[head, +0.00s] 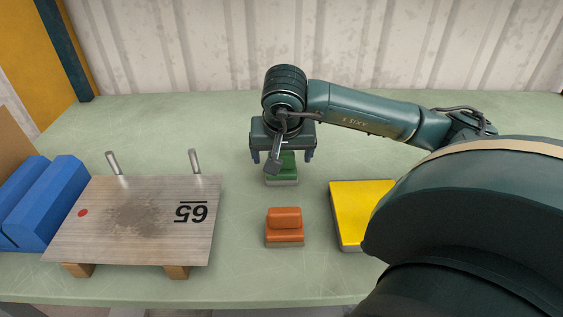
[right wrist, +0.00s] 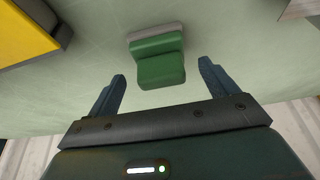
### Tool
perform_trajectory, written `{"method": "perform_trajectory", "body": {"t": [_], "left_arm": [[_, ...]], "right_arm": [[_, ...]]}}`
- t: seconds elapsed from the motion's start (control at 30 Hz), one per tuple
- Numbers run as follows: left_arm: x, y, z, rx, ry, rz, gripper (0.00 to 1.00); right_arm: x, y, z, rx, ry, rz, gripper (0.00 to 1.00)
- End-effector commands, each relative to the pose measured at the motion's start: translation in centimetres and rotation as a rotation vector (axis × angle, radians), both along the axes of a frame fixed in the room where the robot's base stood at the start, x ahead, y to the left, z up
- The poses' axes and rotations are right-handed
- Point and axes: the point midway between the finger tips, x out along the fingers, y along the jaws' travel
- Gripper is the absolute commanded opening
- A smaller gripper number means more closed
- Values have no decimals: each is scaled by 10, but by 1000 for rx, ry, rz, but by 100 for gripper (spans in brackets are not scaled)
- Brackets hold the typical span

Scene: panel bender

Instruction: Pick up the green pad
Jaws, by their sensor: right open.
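The green pad (head: 288,168) stands on the table at the middle of the head view, partly hidden behind my right gripper. In the right wrist view, the green pad (right wrist: 160,64) has a grey base and a green grip block, and lies just beyond the fingertips, roughly between their lines. My right gripper (head: 283,158) is open and empty above the pad, with its two fingers apart on either side; its fingers also show in the right wrist view (right wrist: 162,70). I see no contact between the fingers and the pad. My left gripper is not in view.
An orange pad (head: 284,226) stands in front of the green one. A yellow block (head: 358,207) lies to the right, partly behind my arm. A metal plate (head: 150,238) marked 65 rests on wooden blocks at left, near blue blocks (head: 42,205). The back table (head: 190,115) is clear.

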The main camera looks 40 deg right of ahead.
Motion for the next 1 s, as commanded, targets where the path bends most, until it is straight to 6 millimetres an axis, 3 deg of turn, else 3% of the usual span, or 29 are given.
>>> {"method": "perform_trajectory", "body": {"t": [0.2,0.47,1.0], "left_arm": [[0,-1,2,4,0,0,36],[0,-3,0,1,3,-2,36],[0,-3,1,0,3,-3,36]], "right_arm": [[10,-7,-25,1,2,0,85],[11,-7,-27,1,-1,1,85],[11,-7,-27,1,-1,1,42]]}}
